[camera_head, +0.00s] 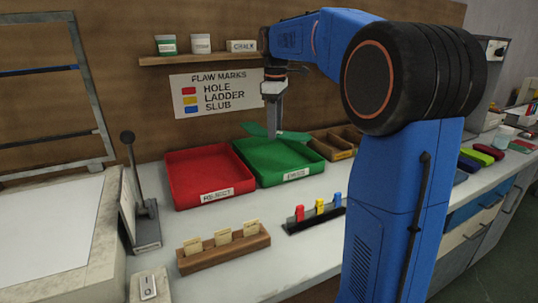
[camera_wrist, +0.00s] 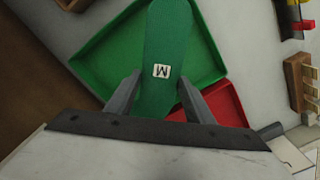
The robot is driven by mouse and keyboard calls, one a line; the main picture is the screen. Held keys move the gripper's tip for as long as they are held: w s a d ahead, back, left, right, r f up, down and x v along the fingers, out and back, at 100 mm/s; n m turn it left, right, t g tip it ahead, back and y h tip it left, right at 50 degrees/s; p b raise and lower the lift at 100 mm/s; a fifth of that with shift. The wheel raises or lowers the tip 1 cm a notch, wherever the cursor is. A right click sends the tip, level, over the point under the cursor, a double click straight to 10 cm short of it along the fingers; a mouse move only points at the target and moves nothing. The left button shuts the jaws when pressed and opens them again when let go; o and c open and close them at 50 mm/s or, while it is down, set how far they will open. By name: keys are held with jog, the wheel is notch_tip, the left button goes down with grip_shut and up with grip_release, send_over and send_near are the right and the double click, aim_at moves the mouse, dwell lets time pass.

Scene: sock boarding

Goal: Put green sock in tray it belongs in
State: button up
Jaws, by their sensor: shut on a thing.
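The green sock (camera_wrist: 167,42) is flat and carries a white tag marked "M". My gripper (camera_wrist: 160,92) is shut on it, with a finger at each side of the sock in the wrist view. In the head view my gripper (camera_head: 273,128) points down over the green tray (camera_head: 262,176), and the sock (camera_head: 290,136) spreads out at its fingertips above the tray's back part. The green tray also shows behind the sock in the wrist view (camera_wrist: 105,62). Its front label is too small to read surely. The red tray (camera_head: 190,172), labelled "REJECT", stands directly left of it.
A wall sign (camera_head: 216,94) lists flaw marks: hole red, ladder yellow, slub blue. A wooden card holder (camera_head: 222,252) and a rack of coloured clips (camera_head: 315,218) stand in front of the trays. A wooden box (camera_head: 335,146) is right of the green tray. A shelf (camera_head: 200,60) hangs above.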

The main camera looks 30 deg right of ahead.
aim_at(275, 163)
notch_tip(275, 163, down, 10)
jog(key=shift+r, duration=0.1)
dwell(0.4)
jog(key=o, duration=1)
notch_tip(275, 163, up, 12)
jog(key=shift+f, duration=0.1)
jog(key=shift+s, duration=0.1)
dwell(0.5)
